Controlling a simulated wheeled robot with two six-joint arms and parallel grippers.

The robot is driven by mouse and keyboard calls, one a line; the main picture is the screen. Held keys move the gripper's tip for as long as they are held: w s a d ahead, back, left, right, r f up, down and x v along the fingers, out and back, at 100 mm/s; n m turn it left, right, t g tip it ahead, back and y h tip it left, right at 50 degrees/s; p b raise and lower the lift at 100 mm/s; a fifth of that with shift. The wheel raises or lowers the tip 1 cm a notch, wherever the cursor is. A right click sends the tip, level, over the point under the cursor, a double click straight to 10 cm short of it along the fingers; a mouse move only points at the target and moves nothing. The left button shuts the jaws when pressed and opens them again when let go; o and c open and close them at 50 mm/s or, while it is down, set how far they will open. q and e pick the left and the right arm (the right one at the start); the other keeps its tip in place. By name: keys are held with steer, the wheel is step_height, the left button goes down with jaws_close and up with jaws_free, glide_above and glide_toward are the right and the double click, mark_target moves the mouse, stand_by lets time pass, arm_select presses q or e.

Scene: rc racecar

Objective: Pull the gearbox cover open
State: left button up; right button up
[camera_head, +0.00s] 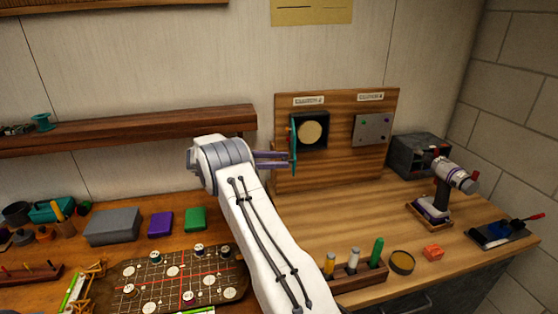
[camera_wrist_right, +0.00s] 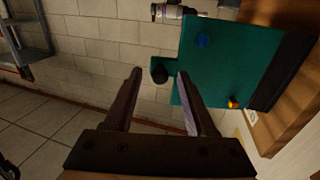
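The gearbox on the upright wooden board shows a black housing (camera_head: 322,143) with a round tan disc (camera_head: 310,132) inside. Its teal cover (camera_head: 293,150) stands swung out at the housing's left side, seen nearly edge-on. In the right wrist view the cover (camera_wrist_right: 215,62) is a teal panel with a blue dot and an orange dot. A dark knob (camera_wrist_right: 158,71) sits at its left edge. My right gripper (camera_head: 288,160) is at the cover's left, fingers apart. In the wrist view the knob appears between the fingertips (camera_wrist_right: 159,73), with gaps on both sides. My left gripper is out of view.
A grey plate (camera_head: 372,130) is mounted right of the gearbox. A dark box (camera_head: 418,155) and a drill-like tool (camera_head: 442,190) stand farther right. Bottles in a rack (camera_head: 354,275) stand at the bench front. A wooden shelf (camera_head: 130,128) runs along the left wall.

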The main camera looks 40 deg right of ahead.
steer(key=s+d+r+b, duration=0.1)
steer(key=s+d+r, duration=0.3)
steer(key=s+r, duration=0.6)
steer(key=shift+s+d+r, duration=0.35)
steer(key=shift+d+r, duration=0.05)
steer(key=shift+r, duration=0.1)
